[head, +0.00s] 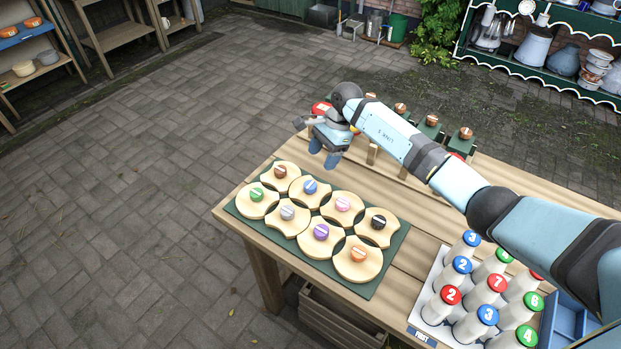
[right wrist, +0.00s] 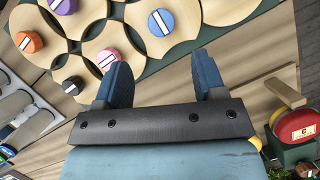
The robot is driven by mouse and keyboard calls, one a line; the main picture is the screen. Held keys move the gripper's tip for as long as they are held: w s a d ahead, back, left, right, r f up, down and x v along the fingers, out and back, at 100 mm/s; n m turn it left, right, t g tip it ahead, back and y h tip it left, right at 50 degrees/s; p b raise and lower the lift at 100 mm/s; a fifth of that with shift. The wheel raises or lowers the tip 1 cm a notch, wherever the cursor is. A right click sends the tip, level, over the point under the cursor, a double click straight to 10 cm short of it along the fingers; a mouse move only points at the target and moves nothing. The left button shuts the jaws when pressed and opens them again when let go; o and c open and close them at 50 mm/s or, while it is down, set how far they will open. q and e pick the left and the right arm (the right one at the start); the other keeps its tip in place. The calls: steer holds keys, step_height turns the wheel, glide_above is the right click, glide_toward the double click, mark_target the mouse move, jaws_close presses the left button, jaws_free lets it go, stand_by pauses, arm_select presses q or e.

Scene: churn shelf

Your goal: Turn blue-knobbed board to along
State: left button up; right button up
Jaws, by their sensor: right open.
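The blue-knobbed board (head: 321,196) is a pale wooden piece with a blue knob (head: 310,186) that has a white stripe. It lies among several similar boards on a green mat (head: 389,267). The blue knob also shows in the right wrist view (right wrist: 161,22), beyond my fingertips, with its white stripe slanted. My right gripper (head: 324,155) is open and empty, above the table behind the far edge of the boards. In the right wrist view its two fingers (right wrist: 162,70) are spread apart, pointing toward the blue-knobbed board without touching the knob. My left gripper is not in view.
Other boards carry green, brown, grey, pink (head: 343,203), purple, black and orange knobs. Numbered bottles (head: 450,295) stand in a white tray at the front right, beside a blue box (head: 566,318). Dark green blocks with knobs (head: 431,127) line the table's back.

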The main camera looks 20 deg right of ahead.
mark_target(310, 185)
steer(key=p+x, duration=0.1)
steer(key=x, duration=0.8)
steer(key=shift+a+f, duration=0.2)
steer(key=shift+f, duration=0.1)
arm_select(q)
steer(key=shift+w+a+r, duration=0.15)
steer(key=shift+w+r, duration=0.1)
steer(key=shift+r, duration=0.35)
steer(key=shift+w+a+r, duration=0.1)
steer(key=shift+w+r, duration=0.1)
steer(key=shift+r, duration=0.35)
arm_select(e)
steer(key=shift+c, duration=0.5)
